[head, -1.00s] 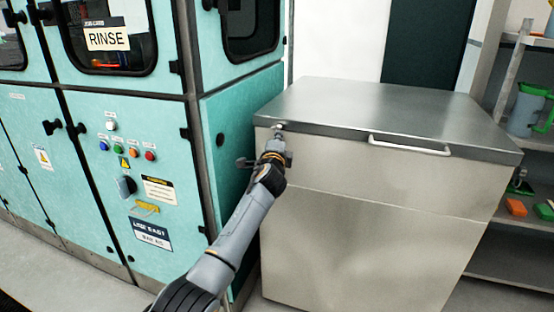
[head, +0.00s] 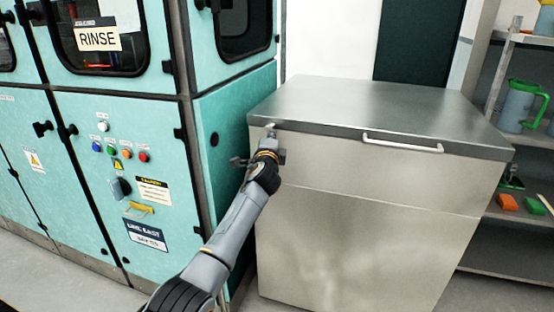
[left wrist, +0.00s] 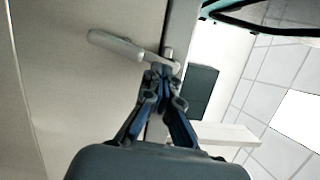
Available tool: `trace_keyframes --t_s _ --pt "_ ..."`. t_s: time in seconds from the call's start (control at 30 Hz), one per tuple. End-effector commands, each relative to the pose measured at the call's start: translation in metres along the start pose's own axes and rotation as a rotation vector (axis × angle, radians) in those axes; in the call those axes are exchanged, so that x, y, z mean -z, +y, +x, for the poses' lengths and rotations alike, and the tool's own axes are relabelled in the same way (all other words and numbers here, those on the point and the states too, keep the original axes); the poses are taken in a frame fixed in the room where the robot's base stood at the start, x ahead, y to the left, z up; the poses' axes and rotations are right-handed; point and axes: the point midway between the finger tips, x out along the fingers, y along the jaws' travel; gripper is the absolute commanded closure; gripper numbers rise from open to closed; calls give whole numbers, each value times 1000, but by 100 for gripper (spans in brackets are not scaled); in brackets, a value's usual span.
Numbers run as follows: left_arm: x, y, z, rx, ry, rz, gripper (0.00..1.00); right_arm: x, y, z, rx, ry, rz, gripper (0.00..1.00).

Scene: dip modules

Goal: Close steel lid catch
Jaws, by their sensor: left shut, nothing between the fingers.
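The steel lid (head: 370,105) lies flat on top of the large steel chest (head: 350,240) and looks shut. A small light-grey catch (head: 270,128) sits at the lid's front edge near the left corner. In the left wrist view its lever (left wrist: 115,45) sticks out to the left from a pivot close to my fingertips. My left gripper (left wrist: 166,78) is shut with nothing between its fingers, its tips at or very near the pivot end; I cannot tell whether they touch. In the head view my left gripper (head: 268,145) partly hides the catch area. My right gripper is not in view.
A teal machine marked RINSE (head: 110,170) stands close on the left, with a narrow gap beside the chest. A bar handle (head: 402,142) juts from the lid's front. Shelves (head: 510,225) with a jug (head: 516,105) stand at the right.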

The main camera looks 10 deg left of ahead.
Motion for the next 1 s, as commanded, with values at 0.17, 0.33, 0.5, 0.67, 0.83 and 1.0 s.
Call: trace_keyframes --t_s 0.17,0.33,0.5,0.67,0.83,1.0 --pt "-1 0 0 -1 -1 1 100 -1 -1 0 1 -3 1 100" --pt "-1 0 0 -1 -1 1 100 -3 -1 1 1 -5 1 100" --pt "-1 0 0 -1 -1 1 100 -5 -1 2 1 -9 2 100" --pt "-1 0 0 -1 -1 1 100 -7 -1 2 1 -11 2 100" --pt "-1 0 0 0 -1 1 100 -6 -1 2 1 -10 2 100" --pt "-1 -1 0 0 -1 1 100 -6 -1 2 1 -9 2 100"
